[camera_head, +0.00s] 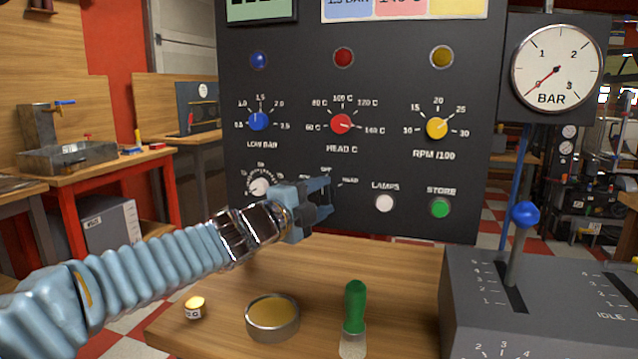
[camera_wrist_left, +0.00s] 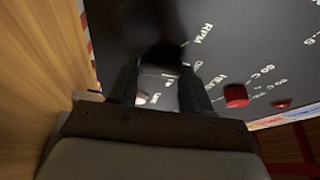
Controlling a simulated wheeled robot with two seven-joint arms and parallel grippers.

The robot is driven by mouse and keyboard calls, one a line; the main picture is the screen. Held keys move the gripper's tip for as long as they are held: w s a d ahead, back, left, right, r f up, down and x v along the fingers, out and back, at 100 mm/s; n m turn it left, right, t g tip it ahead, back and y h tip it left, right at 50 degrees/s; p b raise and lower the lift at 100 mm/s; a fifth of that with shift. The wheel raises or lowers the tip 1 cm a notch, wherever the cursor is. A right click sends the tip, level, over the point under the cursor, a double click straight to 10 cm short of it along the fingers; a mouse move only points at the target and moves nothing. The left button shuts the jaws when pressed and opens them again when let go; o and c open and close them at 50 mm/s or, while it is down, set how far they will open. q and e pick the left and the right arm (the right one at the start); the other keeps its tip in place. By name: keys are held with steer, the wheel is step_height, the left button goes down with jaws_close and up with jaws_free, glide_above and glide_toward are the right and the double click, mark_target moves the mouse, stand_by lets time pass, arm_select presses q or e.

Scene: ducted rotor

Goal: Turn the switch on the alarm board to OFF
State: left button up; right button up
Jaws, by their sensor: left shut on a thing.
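The alarm board (camera_head: 390,98) is a tall dark panel standing behind the wooden bench in the head view. It also fills the upper part of the left wrist view (camera_wrist_left: 270,50). My left gripper (camera_head: 322,198) is at the board's lower middle, shut on the switch below the labels OFF and HEAD. The gripper hides the switch in the head view, so its pointer setting cannot be read. In the wrist view, the two dark fingers of my left gripper (camera_wrist_left: 158,92) reach to the board, with the switch between them in shadow. My right gripper is not in view.
A red knob (camera_head: 341,124), blue knob (camera_head: 258,121) and yellow knob (camera_head: 437,128) sit above the gripper. White (camera_head: 385,203) and green (camera_head: 440,208) buttons are to its right.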

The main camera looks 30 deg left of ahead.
arm_select(q)
steer(key=shift+m+g+p, duration=0.3)
steer(key=shift+m+p, duration=0.25)
steer(key=shift+m, duration=0.05)
steer(key=o, duration=1.1)
steer(key=shift+c, duration=0.2)
steer(key=s+a+p, duration=0.1)
steer(key=s+a, duration=0.1)
steer(key=s, duration=1.1)
steer(key=shift+s, duration=0.3)
